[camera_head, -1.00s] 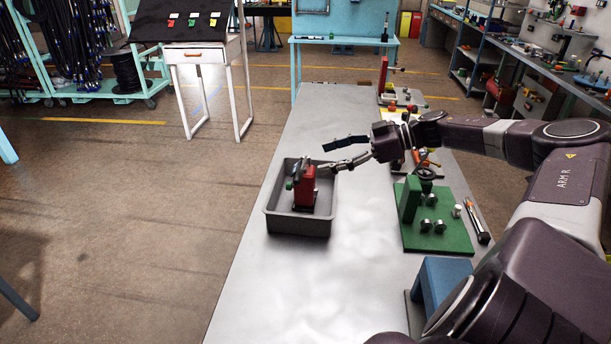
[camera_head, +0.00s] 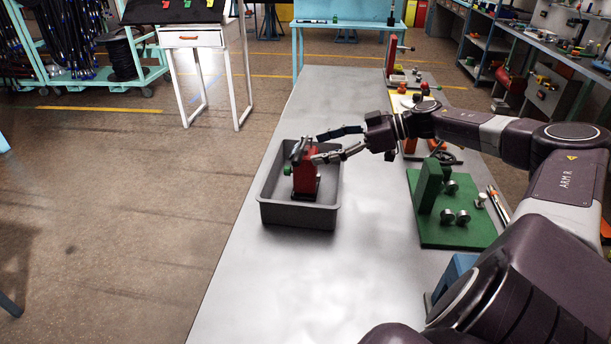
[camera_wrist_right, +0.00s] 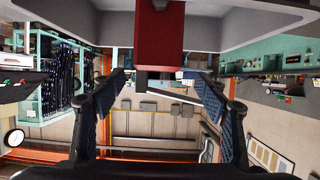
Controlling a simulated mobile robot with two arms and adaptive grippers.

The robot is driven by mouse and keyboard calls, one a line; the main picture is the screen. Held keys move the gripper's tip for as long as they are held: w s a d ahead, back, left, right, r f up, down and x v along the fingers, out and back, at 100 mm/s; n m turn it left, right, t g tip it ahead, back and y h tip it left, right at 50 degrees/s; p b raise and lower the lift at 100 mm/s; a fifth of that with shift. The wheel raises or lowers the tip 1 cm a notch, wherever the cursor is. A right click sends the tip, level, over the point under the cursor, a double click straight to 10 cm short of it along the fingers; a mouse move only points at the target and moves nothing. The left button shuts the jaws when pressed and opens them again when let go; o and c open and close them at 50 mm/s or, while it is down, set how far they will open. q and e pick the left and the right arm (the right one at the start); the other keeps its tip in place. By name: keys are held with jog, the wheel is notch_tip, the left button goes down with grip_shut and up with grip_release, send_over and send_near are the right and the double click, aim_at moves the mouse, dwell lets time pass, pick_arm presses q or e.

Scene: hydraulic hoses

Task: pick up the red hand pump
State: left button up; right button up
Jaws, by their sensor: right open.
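The red hand pump (camera_head: 306,180) stands upright in a grey tray (camera_head: 298,215) on the workbench. It has a dark grey top part and a green knob on its left side. My right gripper (camera_head: 318,147) is open and empty, with its fingertips at the pump's upper right. In the right wrist view the red pump body (camera_wrist_right: 158,35) is at top centre, between the lines of the two spread fingers (camera_wrist_right: 160,88). Whether a finger touches the pump cannot be told. My left gripper is not in view.
The tray's walls surround the pump. A green fixture board (camera_head: 455,230) with metal fittings lies right of the tray, below my right arm. Other parts, a red post (camera_head: 391,55) among them, stand farther back. The metal bench (camera_head: 300,280) in front of the tray is clear.

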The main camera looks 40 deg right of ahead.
aim_at(309, 150)
jog(key=shift+w+a+f+b, duration=0.3)
jog(key=shift+w+b, duration=0.05)
jog(key=shift+w, duration=0.05)
jog(key=shift+b+x, duration=0.35)
jog(key=shift+x, duration=1.75)
jog(key=shift+w+d+f, duration=0.1)
jog(key=shift+d, duration=0.15)
jog(key=c, duration=0.5)
grip_shut()
